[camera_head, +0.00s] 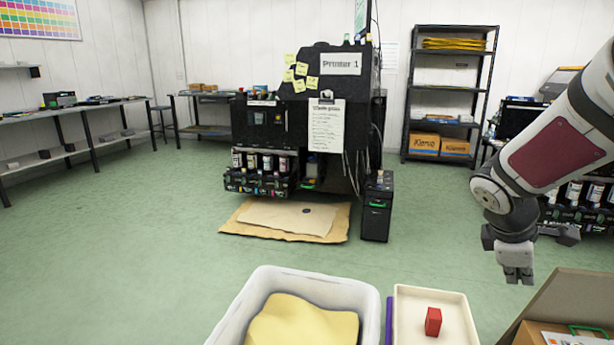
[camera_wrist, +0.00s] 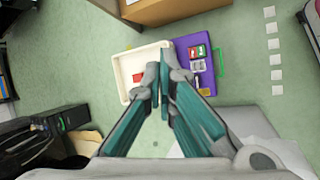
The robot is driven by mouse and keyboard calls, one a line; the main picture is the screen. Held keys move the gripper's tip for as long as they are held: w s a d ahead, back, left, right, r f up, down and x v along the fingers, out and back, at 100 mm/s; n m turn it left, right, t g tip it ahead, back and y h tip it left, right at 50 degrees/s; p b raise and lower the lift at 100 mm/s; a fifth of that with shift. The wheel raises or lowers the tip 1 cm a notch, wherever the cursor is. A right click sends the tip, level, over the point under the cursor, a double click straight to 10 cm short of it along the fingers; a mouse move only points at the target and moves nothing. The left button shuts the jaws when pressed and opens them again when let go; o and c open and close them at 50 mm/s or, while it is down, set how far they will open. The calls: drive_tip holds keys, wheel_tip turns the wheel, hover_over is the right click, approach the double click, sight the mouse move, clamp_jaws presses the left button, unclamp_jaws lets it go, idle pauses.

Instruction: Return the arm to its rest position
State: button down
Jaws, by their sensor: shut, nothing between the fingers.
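My arm comes in from the right edge of the head view, and my gripper (camera_head: 518,276) hangs from it, pointing down in the air. It is to the right of and above the cream tray (camera_head: 455,312). In the wrist view my gripper (camera_wrist: 159,82) has its fingers together with nothing between them. The cream tray (camera_wrist: 126,90) lies beyond the fingertips in that view. A red block (camera_head: 433,321) sits in the tray, and it also shows in the wrist view (camera_wrist: 138,78).
A white bin (camera_head: 366,298) with yellow cloth (camera_head: 300,322) stands left of the tray. A cardboard box (camera_head: 570,300) is at the lower right. A purple surface (camera_wrist: 187,43) with small items adjoins the tray. The printer (camera_head: 310,110) stands farther back.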

drive_tip(key=s+a+r+m+g+y, duration=0.15)
drive_tip(key=s+a+m, duration=0.25)
drive_tip(key=s+a, duration=0.45)
drive_tip(key=s+a+r+m+y, duration=0.1)
drive_tip(key=s+a+m+y, duration=0.3)
drive_tip(key=s, duration=0.7)
drive_tip(key=s+a+r+m+g+y, duration=0.1)
drive_tip(key=s+a+m, duration=0.3)
drive_tip(key=s+a, duration=0.45)
wheel_tip(320, 180, up, 32)
drive_tip(key=s+d+t+p, duration=0.1)
drive_tip(key=t+p, duration=0.3)
drive_tip(key=p, duration=2.6)
drive_tip(key=shift+s+d+n, duration=0.2)
drive_tip(key=shift+s+n, duration=0.1)
drive_tip(key=shift+s, duration=0.3)
drive_tip(key=shift+d+r, duration=0.1)
